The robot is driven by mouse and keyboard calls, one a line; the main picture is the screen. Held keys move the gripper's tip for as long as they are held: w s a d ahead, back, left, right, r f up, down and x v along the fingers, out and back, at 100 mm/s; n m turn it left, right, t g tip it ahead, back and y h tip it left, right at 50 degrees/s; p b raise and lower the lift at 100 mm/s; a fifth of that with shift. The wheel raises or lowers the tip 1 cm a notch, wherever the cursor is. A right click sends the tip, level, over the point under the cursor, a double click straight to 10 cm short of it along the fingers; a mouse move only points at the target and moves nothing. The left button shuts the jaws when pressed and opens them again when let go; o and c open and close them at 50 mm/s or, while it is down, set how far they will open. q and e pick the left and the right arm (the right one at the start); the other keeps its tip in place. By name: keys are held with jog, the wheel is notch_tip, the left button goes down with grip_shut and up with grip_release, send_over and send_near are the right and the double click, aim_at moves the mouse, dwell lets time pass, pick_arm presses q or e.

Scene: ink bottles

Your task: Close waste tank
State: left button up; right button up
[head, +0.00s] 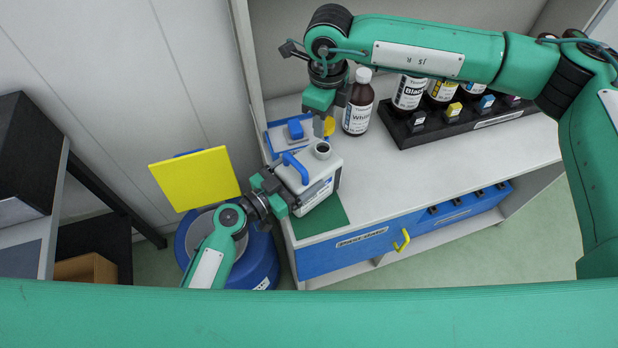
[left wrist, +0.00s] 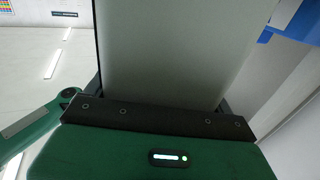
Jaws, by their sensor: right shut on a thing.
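The waste tank (head: 318,184), a white canister with a blue handle (head: 294,167), stands upright at the counter's left end, by a green mat. Its dark round mouth (head: 322,149) is uncovered. My right gripper (head: 325,116) is above and behind the mouth, shut on a small yellow cap (head: 329,127), apart from the tank. My left gripper (head: 275,193) is at the tank's left side. In the left wrist view, a pale flat surface, likely the tank wall (left wrist: 170,50), fills the space between the spread fingers; whether they press on it is unclear.
A brown bottle (head: 357,108) with a white cap stands close right of my right gripper. A black rack (head: 450,122) of bottles is farther right. A blue-edged white piece (head: 285,136) lies behind the tank. A blue bin (head: 262,262) with a yellow lid (head: 195,179) stands at left. The counter's right front is clear.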

aim_at(323, 147)
pick_arm(q)
jog(key=c, duration=0.3)
jog(key=shift+c, duration=0.2)
pick_arm(e)
jog(key=shift+f, duration=2.5)
jog(key=shift+f, duration=0.15)
jog(key=shift+f, duration=0.75)
jog(key=shift+f, duration=0.5)
